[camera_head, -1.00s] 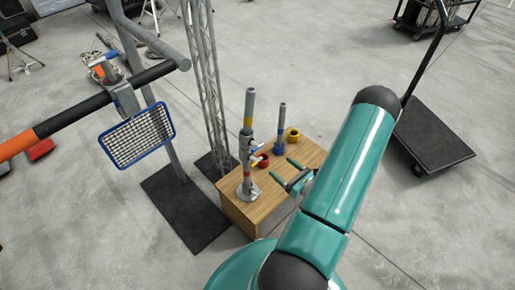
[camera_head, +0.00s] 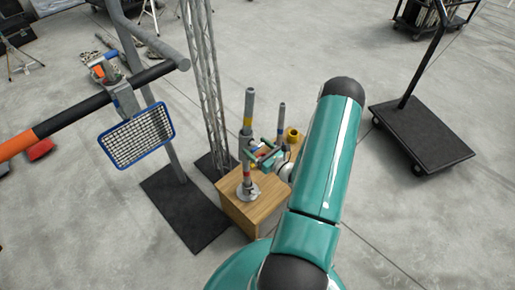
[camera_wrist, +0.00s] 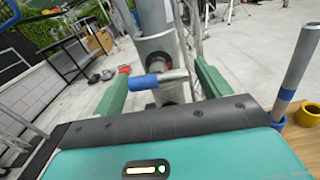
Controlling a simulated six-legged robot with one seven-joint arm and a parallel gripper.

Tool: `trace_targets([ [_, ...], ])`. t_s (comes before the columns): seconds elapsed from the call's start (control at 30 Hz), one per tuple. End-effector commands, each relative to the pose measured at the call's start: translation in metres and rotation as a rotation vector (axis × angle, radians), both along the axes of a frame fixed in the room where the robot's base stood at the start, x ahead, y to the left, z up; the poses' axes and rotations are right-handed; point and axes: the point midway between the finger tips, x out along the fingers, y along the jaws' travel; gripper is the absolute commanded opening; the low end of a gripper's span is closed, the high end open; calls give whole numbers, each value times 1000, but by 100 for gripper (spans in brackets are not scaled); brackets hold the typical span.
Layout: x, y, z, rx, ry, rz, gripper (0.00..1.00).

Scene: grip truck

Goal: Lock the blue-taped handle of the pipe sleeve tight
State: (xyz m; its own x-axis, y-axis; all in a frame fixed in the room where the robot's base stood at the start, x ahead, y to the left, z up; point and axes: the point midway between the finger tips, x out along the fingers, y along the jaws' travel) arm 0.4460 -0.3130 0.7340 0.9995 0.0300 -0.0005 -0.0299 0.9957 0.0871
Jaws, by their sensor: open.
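The grey pipe sleeve (camera_head: 246,143) stands upright on a round-based post on the wooden box; its grey metal also shows close up in the wrist view (camera_wrist: 157,42). The blue-taped handle (camera_wrist: 144,82) sticks out sideways across the sleeve's front, with blue tape on its left end and bare metal to the right. A red tip (camera_wrist: 124,69) shows beside the left finger. My gripper (camera_wrist: 160,72) is open, its green fingers on either side of the handle. It also shows beside the sleeve in the head view (camera_head: 261,156). I cannot tell whether either finger touches the handle.
A thinner post with blue tape (camera_wrist: 286,94) and a yellow ring (camera_head: 292,136) stand on the wooden box (camera_head: 254,212) to the right. A lattice truss (camera_head: 206,80) rises behind. A wire-mesh panel (camera_head: 137,135) hangs left; a black cart (camera_head: 424,133) stands right.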

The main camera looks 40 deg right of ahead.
Motion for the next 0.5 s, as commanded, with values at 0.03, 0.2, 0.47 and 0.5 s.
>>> trace_targets([
  [0.03,1,0,0,0,0,0,76],
  [0.2,0,0,0,0,0,0,76],
  [0.47,0,0,0,0,0,0,32],
  [0.5,0,0,0,0,0,0,32],
])
